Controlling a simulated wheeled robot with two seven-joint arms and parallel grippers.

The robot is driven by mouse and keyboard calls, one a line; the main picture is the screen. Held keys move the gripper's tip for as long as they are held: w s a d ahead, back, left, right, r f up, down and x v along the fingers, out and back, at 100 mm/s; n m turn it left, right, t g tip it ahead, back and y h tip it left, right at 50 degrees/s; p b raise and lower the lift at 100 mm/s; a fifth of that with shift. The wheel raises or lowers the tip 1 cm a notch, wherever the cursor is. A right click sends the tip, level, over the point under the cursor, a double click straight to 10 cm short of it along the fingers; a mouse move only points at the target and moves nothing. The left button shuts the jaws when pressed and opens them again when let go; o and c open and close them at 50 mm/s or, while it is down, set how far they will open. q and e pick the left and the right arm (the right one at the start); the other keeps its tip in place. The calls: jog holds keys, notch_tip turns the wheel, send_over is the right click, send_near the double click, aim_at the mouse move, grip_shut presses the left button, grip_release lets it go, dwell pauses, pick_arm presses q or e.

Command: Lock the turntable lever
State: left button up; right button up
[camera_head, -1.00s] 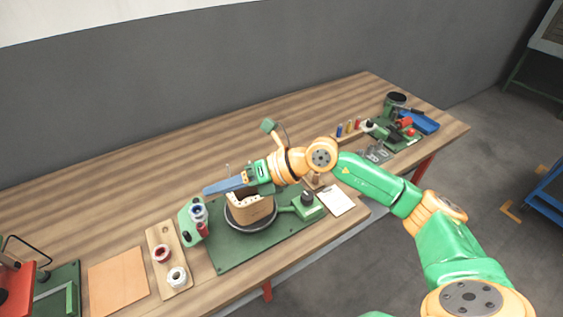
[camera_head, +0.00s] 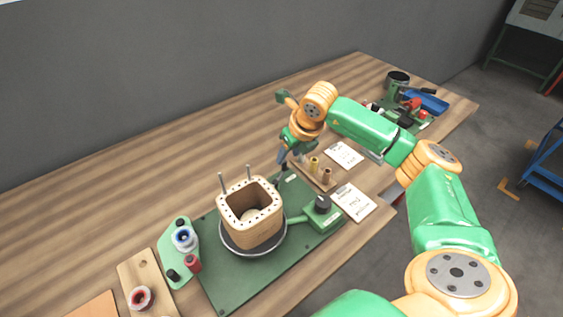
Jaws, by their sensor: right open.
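The turntable (camera_head: 235,248) is a dark round disc on a green base plate (camera_head: 222,287). A square wooden coil former (camera_head: 254,233) with an open top and two upright metal pins stands on it. To its right is a green block with a black knob (camera_head: 322,204), and a green bar (camera_head: 298,219) reaches from the block toward the disc; this looks like the lever. My right gripper (camera_head: 284,163) points down behind the former, near the plate's far edge and apart from the green bar. It is open; its fingertips are small and partly unclear. My left gripper is out of view.
A green holder (camera_head: 176,256) with spools stands left of the plate. A wooden board (camera_head: 133,276) with a red-and-white spool is at lower left. White cards (camera_head: 354,203) and a peg rack (camera_head: 325,180) lie right. The table behind and left is bare.

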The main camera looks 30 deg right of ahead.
aim_at(285, 161)
jog(key=x, duration=0.5)
jog(key=shift+w+f+p, duration=0.15)
jog(key=shift+f+p, duration=0.05)
jog(key=shift+p, duration=0.15)
grip_shut()
jog(key=shift+w+f+n+b, duration=0.2)
jog(key=shift+n+b, duration=0.2)
jog(key=shift+b, duration=0.35)
jog(key=shift+a+n+y+b, duration=0.15)
jog(key=shift+n+y+b, duration=0.15)
jog(key=shift+n, duration=0.1)
jog(key=shift+w+a+r, duration=0.1)
jog(key=shift+r, duration=0.2)
grip_release()
jog(key=shift+w, duration=0.1)
